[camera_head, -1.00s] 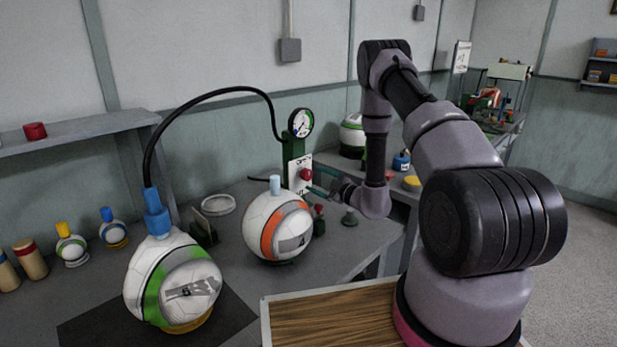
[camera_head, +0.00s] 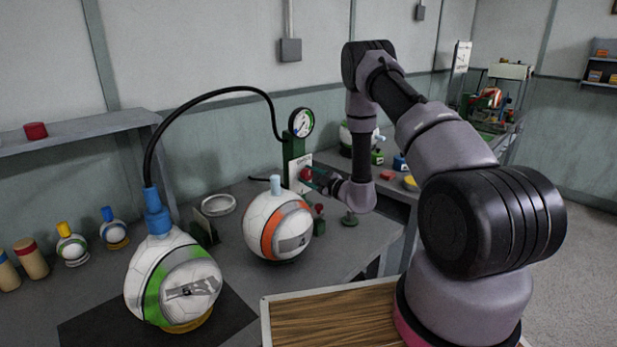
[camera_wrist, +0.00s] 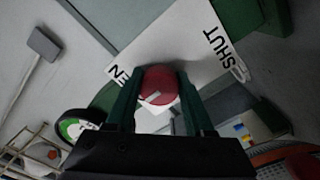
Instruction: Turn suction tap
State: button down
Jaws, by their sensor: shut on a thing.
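The suction tap is a red knob (camera_head: 306,174) on a white plate (camera_head: 297,165) fixed to the green stand (camera_head: 299,148) under the round gauge (camera_head: 301,122). In the wrist view the red knob (camera_wrist: 158,86) sits between my green fingers, with a pale mark on its face. The plate (camera_wrist: 190,45) there reads "SHUT" at right and a partly hidden word at left. My gripper (camera_wrist: 160,95) is shut on the knob; it also shows at the plate in the head view (camera_head: 315,177).
A black hose (camera_head: 215,92) arches from the stand to a blue cap (camera_head: 157,215) on a white-green ball (camera_head: 172,281). A white-orange ball (camera_head: 277,227) stands just left of my gripper. Small green and red parts (camera_head: 319,219) stand below it.

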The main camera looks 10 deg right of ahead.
jog(key=shift+n, duration=0.3)
jog(key=n, duration=0.3)
jog(key=shift+d+n, duration=0.1)
jog(key=shift+n, duration=0.2)
jog(key=n, duration=0.4)
jog(key=shift+r+n, duration=0.1)
jog(key=shift+n, duration=0.2)
jog(key=n, duration=0.4)
jog(key=shift+r+n, duration=0.1)
jog(key=shift+n, duration=2.4)
jog(key=shift+c, duration=1.4)
grip_release()
